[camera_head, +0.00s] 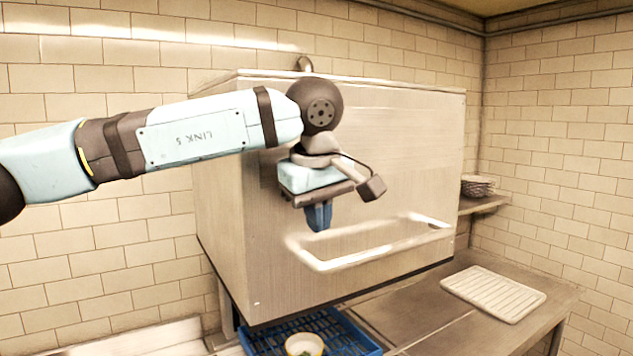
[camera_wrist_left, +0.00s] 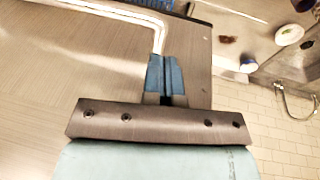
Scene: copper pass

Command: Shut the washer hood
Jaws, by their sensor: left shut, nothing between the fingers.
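The washer hood (camera_head: 400,150) is a large metal box in the middle of the head view. It is raised, with a gap between its lower edge and the blue rack below. A pale bar handle (camera_head: 375,251) runs along the lower part of its front. My left gripper (camera_head: 319,228) points down in front of the hood, just above the handle's left part. Its blue fingers are shut and empty. In the left wrist view the shut fingers (camera_wrist_left: 167,75) are close to the handle (camera_wrist_left: 120,12); I cannot tell whether they touch it. My right gripper is out of view.
Under the hood is a blue rack (camera_head: 345,328) with a pale bowl (camera_head: 304,344) in it. A white ribbed tray (camera_head: 493,293) lies on the counter at right. Stacked bowls (camera_head: 478,186) stand on a wall shelf. A hose (camera_wrist_left: 290,105) shows in the left wrist view.

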